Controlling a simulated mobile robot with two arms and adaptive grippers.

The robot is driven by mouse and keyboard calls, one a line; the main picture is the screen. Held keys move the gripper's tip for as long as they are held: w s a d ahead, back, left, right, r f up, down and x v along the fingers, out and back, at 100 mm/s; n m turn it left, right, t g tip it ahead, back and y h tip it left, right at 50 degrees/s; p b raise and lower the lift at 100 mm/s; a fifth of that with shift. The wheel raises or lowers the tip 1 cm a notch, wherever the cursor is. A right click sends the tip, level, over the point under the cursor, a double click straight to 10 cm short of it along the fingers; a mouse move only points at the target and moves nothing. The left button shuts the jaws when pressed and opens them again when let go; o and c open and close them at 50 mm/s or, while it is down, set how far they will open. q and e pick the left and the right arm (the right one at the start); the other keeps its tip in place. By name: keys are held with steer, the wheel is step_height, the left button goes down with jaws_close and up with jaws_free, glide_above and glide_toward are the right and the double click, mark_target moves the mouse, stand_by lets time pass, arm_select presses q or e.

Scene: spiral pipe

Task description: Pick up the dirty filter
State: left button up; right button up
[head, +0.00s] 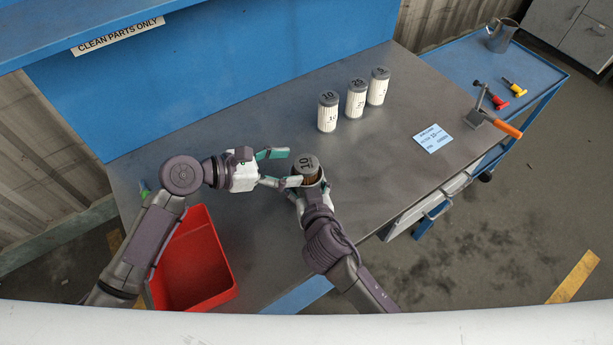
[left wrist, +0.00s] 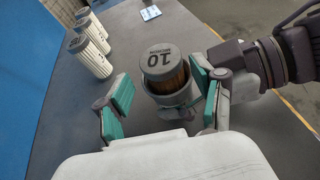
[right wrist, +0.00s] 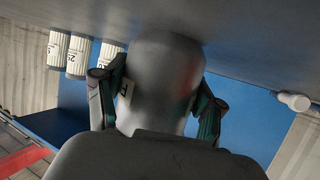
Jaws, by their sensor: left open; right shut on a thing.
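The dirty filter (head: 305,163), brown and pleated under a grey cap marked 10, stands in a grey housing (left wrist: 172,100). It also shows in the left wrist view (left wrist: 160,62), its brown side partly above the housing rim. My right gripper (head: 312,196) is shut on the housing; in the right wrist view the grey housing (right wrist: 165,80) fills the space between its fingers and hides the filter. My left gripper (head: 282,168) is open beside the filter cap. In the left wrist view the filter appears between its spread fingers (left wrist: 162,92); I see no firm grip.
Three clean white filters (head: 328,112) stand at the back of the grey bench (head: 400,160). A red bin (head: 195,262) is below my left arm. A light blue card (head: 433,138) and a clamp with an orange handle (head: 506,128) are at right. A blue cart (head: 470,62) stands beyond.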

mark_target(309, 183)
arm_select(q)
steer(key=x, duration=0.5)
steer(key=shift+d, duration=0.25)
jaws_close()
